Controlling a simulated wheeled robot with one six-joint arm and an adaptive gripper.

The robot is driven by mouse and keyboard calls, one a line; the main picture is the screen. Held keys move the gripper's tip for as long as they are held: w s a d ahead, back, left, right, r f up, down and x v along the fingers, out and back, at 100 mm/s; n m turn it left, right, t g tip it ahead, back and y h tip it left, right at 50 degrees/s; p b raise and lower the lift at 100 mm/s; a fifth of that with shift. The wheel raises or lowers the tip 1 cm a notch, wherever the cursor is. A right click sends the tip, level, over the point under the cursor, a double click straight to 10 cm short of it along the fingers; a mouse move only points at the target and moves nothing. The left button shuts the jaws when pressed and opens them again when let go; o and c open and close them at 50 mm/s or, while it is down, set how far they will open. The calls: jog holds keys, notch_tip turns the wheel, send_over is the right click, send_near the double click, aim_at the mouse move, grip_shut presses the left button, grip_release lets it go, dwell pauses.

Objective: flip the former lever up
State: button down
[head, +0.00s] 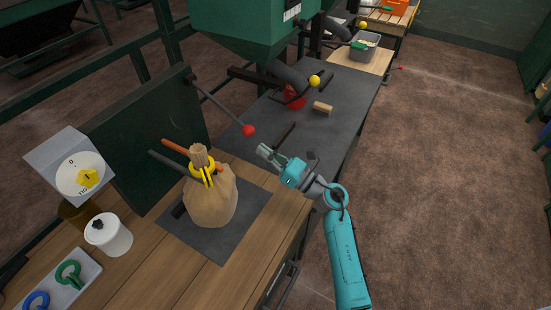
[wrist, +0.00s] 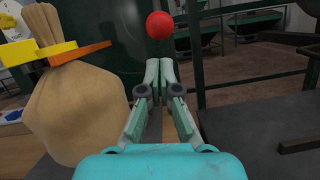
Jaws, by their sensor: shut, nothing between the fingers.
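A lever with a red ball knob (head: 249,130) sticks out from the dark green former panel (head: 150,140), its thin rod sloping down to the right. The knob also shows in the wrist view (wrist: 159,25), above and just beyond my fingertips. My gripper (head: 264,150) is shut and empty, its fingertips a little below and right of the knob in the head view. In the wrist view the fingers (wrist: 159,72) are together at the tips. I see a gap below the knob there. Most of the lever's rod is hidden in the wrist view.
A tied brown sack (head: 210,203) with a yellow clamp (head: 203,173) stands left of my gripper. A dial box (head: 80,178) and white cup (head: 108,234) stand further left. A green hopper (head: 255,30) with a yellow-knobbed lever (head: 314,81) is behind. Grey tabletop (head: 340,95) lies beyond my gripper.

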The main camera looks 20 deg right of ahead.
jog(key=shift+x, duration=1.95)
notch_tip(320, 180, up, 26)
jog(key=s+d+g+h, duration=0.1)
jog(key=g+h, duration=0.1)
jog(key=g, duration=0.2)
jog(key=shift+s+h, duration=0.3)
jog(key=shift+r, duration=0.15)
jog(key=shift+r, duration=0.1)
